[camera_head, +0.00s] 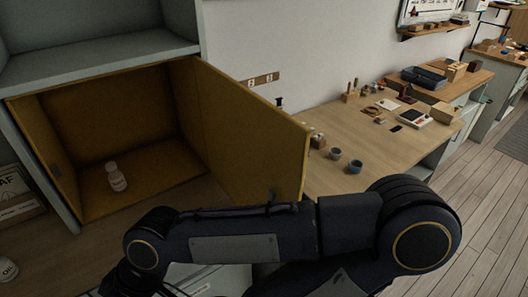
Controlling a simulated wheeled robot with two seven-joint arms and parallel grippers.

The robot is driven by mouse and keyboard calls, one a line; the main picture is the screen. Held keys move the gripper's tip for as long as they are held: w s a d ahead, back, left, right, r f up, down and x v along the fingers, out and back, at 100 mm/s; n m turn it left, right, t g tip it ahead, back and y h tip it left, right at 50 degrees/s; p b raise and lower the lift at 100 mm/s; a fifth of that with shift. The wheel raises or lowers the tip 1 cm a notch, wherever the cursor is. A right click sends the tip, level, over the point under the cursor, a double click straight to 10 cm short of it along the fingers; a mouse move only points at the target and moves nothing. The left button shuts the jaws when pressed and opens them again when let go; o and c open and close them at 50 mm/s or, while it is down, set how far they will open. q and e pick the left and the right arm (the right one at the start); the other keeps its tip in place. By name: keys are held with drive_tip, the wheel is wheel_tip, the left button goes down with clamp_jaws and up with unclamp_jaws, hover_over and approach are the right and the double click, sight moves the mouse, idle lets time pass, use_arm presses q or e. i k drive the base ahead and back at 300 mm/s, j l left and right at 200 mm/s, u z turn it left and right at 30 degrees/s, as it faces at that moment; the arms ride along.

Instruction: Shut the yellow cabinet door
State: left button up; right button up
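The yellow cabinet door (238,125) stands wide open, swung out to the right from its hinge side at the cabinet's right wall. The cabinet (110,47) is grey-green outside and yellow inside, and its front is uncovered. A small white bottle (116,180) stands inside on the cabinet floor. One of my dark arms crosses the bottom of the view in front of the door's lower edge; whether it touches the door I cannot tell. Its far end runs out at the lower left. Neither gripper's fingers show.
Right of the door, a wooden worktop (330,178) holds two grey cups (355,166), a white device (418,115) and several small items. A box (18,195) sits below left of the cabinet, with another white bottle (7,268) near it. Open wooden floor (480,210) lies at the right.

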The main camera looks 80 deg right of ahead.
sight(254, 147)
drive_tip(key=k+z, duration=0.35)
drive_tip(key=k+l+z, duration=0.15)
drive_tip(key=z, duration=0.2)
drive_tip(key=k+l+z, duration=0.35)
drive_tip(key=i+l, duration=0.1)
drive_tip(key=l, duration=0.25)
drive_tip(key=i+l, duration=0.1)
drive_tip(key=l, duration=0.3)
drive_tip(key=l+z, duration=0.1)
drive_tip(key=l, duration=0.25)
drive_tip(key=i, duration=0.05)
